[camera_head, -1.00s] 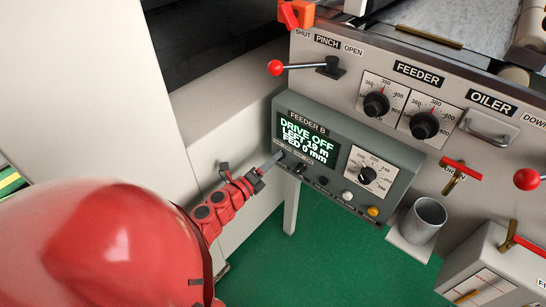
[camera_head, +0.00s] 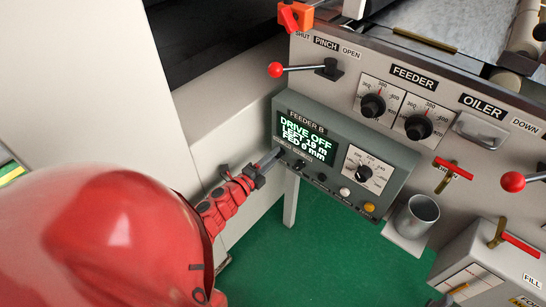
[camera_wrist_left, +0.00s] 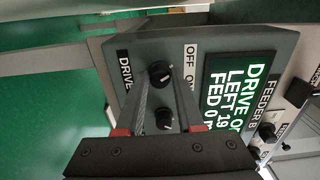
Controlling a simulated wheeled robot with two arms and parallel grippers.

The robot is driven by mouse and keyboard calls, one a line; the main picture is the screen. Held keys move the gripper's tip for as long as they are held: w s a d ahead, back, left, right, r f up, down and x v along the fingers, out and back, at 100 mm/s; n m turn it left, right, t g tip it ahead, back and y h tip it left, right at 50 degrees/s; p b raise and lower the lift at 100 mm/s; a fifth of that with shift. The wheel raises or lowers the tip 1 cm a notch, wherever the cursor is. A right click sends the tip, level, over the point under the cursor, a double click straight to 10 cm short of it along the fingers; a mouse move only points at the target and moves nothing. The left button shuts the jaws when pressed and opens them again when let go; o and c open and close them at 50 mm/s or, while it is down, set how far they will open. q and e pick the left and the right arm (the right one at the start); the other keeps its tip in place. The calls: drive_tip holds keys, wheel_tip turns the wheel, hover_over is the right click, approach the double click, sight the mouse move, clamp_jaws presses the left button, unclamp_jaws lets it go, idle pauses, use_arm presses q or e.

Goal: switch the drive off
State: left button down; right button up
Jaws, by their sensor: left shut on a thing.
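The grey Feeder B control box (camera_head: 405,172) has a lit screen (camera_head: 306,136) reading "DRIVE OFF", "LEFT 19 m" and "FED 0 mm". In the left wrist view the same screen (camera_wrist_left: 231,95) is turned sideways. A black drive knob (camera_wrist_left: 160,73), near the "DRIVE" and "OFF" labels, sits between my fingertips. My left gripper (camera_head: 277,154) reaches the box's lower left corner and is shut on this knob; its fingers also show in the left wrist view (camera_wrist_left: 160,80). A second black knob (camera_wrist_left: 164,119) lies between the fingers, nearer the palm. My right gripper is not in view.
The box also carries a dial (camera_head: 365,172), a white button (camera_head: 345,191) and a yellow button (camera_head: 369,207). A red-balled pinch lever (camera_head: 276,69) projects above it. A metal cup (camera_head: 417,216) stands to its right. Green floor (camera_head: 310,260) below is open.

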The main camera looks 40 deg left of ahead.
use_arm(q)
drive_tip(key=c, duration=0.6)
unclamp_jaws()
drive_tip(key=shift+o, duration=0.2)
drive_tip(key=s+a+p, duration=0.1)
drive_tip(key=s, duration=1.6)
drive_tip(key=shift+s+a, duration=0.15)
drive_tip(key=shift+a, duration=0.05)
